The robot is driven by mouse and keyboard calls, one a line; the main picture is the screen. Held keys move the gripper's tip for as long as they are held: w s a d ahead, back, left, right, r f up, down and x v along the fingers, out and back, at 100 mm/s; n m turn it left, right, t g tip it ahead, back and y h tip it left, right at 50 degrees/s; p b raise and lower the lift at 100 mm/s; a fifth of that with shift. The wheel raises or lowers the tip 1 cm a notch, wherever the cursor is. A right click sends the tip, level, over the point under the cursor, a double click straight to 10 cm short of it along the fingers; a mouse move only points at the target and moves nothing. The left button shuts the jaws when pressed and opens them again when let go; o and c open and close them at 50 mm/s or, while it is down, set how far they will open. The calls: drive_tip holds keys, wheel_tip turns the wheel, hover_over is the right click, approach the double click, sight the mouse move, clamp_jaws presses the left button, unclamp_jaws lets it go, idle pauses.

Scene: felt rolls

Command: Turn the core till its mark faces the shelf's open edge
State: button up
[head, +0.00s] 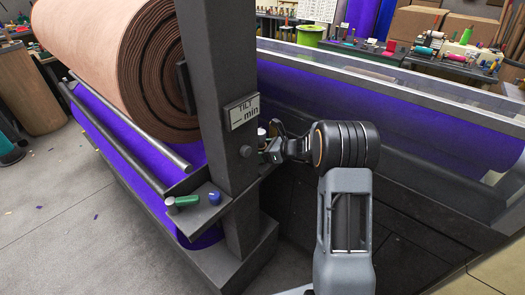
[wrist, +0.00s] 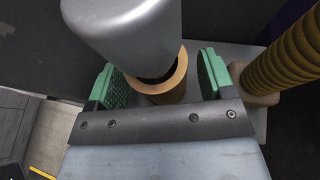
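The core (wrist: 168,93), a short tan ring with a dark hole, stands on a grey shelf (wrist: 232,125) in the wrist view. My gripper (wrist: 162,82) has its two green pads on either side of the core, with a gap at the right; contact at the left is unclear. It reads as open. A grey rounded body covers the core's far part. I see no mark on the core's visible side. In the head view my gripper (head: 270,146) is beside the dark post, and the core is mostly hidden there.
A ribbed tan spool (wrist: 290,62) stands close to the right pad. In the head view a dark post (head: 222,75) with a TILT sign (head: 242,111) rises left of my gripper. A ledge (head: 203,212) holds small green and blue items. A large felt roll (head: 110,50) hangs behind.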

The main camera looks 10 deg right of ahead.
drive_tip(key=c, duration=0.9)
drive_tip(key=shift+w+d+n+g+y+p, duration=0.1)
drive_tip(key=shift+n+g+y+p, duration=0.4)
drive_tip(key=shift+n+g, duration=1)
drive_tip(key=shift+w+n+g+y+p, duration=0.15)
drive_tip(key=shift+n+g+y, duration=0.65)
drive_tip(key=shift+n+g, duration=0.65)
drive_tip(key=shift+g, duration=0.35)
drive_tip(key=o, duration=0.9)
drive_tip(key=shift+o, duration=0.2)
